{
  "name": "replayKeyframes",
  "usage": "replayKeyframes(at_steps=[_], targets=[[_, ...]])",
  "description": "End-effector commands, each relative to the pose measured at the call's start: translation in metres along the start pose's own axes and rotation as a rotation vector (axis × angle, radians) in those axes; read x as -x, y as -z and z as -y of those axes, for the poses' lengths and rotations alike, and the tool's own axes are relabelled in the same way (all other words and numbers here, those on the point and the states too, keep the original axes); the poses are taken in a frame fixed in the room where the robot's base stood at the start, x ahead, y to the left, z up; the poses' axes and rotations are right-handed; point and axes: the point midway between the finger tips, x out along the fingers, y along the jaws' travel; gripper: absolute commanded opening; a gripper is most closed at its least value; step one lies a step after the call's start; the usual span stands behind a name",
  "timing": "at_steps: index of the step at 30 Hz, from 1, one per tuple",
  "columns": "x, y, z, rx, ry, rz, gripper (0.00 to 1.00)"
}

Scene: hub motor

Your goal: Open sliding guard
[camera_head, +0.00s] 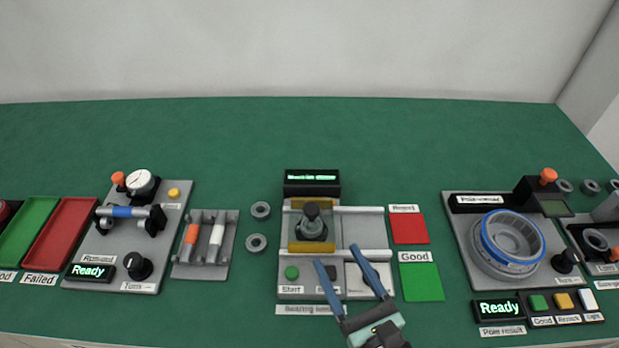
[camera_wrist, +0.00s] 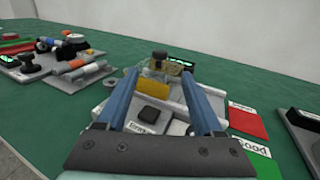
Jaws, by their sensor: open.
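The sliding guard, with yellow edge bars (camera_head: 312,248), sits at the left part of two pale rails (camera_head: 362,254) on the grey centre station. A dark knobbed part (camera_head: 311,212) stands between its yellow bars. The front yellow bar (camera_wrist: 154,88) also shows in the wrist view, beyond and between my fingers. My gripper (camera_head: 338,256) is open and empty, its blue fingers over the station's front right part.
A black display (camera_head: 312,182) stands behind. Red (camera_head: 408,228) and green (camera_head: 421,282) pads lie right. The rails right of the guard look clear.

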Motion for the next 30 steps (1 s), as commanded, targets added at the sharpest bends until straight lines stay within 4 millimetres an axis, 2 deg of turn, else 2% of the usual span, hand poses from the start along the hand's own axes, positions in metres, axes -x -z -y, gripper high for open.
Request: replayKeyframes(at_steps=[3,7,15,21,25,30], targets=[[-0.001,-0.001,0.0,-0.04,0.003,0.004,0.68],[-0.017,0.0,0.0,-0.037,0.002,0.006,0.68],[-0.073,-0.001,0.0,-0.035,0.0,0.006,0.68],[-0.108,-0.001,0.0,-0.033,0.001,0.005,0.68],[-0.121,0.0,0.0,-0.033,0.001,0.004,0.68],[-0.127,-0.001,0.0,-0.033,0.003,0.004,0.68]])
